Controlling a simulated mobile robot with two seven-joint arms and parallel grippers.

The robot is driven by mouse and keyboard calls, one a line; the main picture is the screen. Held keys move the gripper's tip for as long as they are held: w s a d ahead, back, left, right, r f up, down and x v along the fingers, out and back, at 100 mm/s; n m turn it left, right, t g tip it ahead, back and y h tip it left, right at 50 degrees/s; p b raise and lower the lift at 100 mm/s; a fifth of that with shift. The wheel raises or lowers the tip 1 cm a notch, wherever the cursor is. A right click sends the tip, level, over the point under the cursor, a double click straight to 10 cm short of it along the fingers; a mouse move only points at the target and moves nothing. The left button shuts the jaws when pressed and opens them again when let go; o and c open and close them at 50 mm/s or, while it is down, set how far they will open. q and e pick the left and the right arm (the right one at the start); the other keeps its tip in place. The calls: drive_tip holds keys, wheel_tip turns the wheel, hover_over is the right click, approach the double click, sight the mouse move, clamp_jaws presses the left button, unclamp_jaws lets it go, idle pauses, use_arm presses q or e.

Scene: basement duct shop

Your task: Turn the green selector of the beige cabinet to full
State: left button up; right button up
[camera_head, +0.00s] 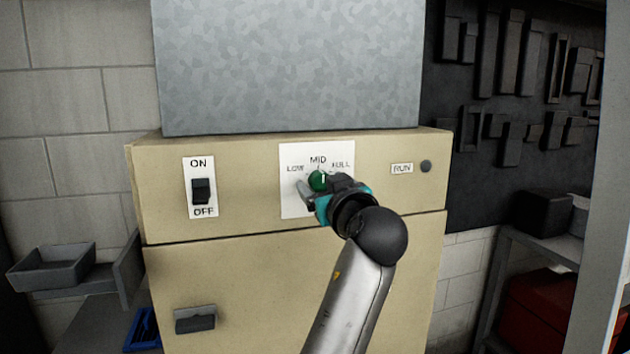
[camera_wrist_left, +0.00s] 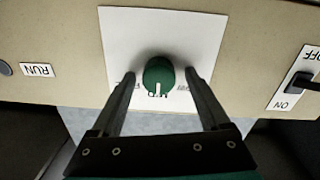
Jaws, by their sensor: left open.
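The green selector (camera_head: 317,181) is a round knob on a white plate (camera_head: 291,207) on the beige cabinet (camera_head: 240,165). The plate is marked LOW, MID and FULL. The knob also shows in the left wrist view (camera_wrist_left: 158,74), which is upside down; its white pointer line points at MID. My left gripper (camera_head: 322,186) is in front of the plate, its arm partly covering it. In the wrist view the fingers of the open left gripper (camera_wrist_left: 158,77) lie on either side of the knob, with a gap on both sides. My right gripper is not in view.
An ON/OFF switch (camera_head: 201,190) is left of the plate. A RUN label with a dark round lamp (camera_head: 426,166) is to the right. A grey metal duct (camera_head: 290,65) rises above the cabinet, and a drawer handle (camera_head: 195,319) is below. Grey trays (camera_head: 50,268) stand left.

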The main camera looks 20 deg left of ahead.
use_arm(q)
drive_tip(key=shift+w, duration=0.15)
drive_tip(key=shift+c, duration=0.2)
clamp_jaws()
idle(0.5)
